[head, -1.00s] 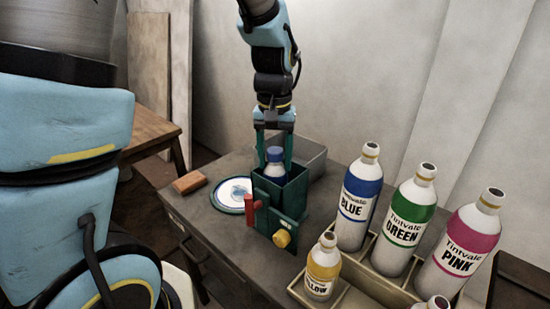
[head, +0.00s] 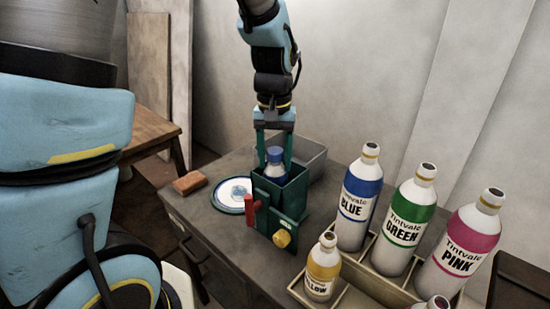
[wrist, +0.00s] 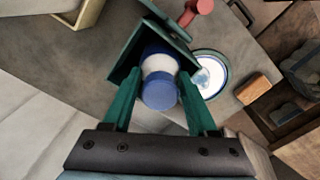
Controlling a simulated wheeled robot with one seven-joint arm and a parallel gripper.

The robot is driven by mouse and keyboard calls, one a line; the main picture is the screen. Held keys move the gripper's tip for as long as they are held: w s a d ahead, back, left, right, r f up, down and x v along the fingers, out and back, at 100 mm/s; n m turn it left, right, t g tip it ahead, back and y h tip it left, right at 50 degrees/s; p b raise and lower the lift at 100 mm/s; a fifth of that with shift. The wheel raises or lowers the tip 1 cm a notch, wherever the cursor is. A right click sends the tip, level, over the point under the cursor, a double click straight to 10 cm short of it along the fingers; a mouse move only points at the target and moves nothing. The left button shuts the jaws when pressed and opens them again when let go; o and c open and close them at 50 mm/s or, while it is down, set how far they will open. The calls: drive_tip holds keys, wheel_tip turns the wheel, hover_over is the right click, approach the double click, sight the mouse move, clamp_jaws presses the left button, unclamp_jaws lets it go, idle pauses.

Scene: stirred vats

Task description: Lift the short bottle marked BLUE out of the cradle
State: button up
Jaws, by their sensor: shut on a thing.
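The short bottle (head: 275,164) has a blue cap and stands upright in the green cradle (head: 292,198), with its lower part hidden by the cradle walls. My gripper (head: 273,158) reaches down from above, with its green fingers on either side of the bottle. In the wrist view my gripper (wrist: 162,92) is shut on the bottle (wrist: 160,90) near its cap and shoulder. The cradle's wall (wrist: 128,58) surrounds the bottle there. The label on this bottle cannot be read.
A red handle (head: 252,207) and a yellow knob (head: 282,239) stick out of the cradle. A round plate (head: 231,193), a brick-coloured block (head: 189,183) and a grey bin (head: 310,150) are close by. Tall BLUE (head: 357,200), GREEN and PINK bottles stand in a rack at right.

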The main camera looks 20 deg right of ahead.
drive_tip(key=shift+r+p, duration=0.4)
drive_tip(key=shift+r, duration=0.05)
clamp_jaws()
wheel_tip(320, 180, up, 14)
drive_tip(key=p, duration=1.1)
drive_tip(key=shift+f+p, duration=0.2)
drive_tip(key=shift+p, duration=0.2)
drive_tip(key=s+a, duration=0.9)
drive_tip(key=shift+s+p, duration=0.25)
drive_tip(key=shift+p, duration=0.15)
idle(0.4)
idle(0.3)
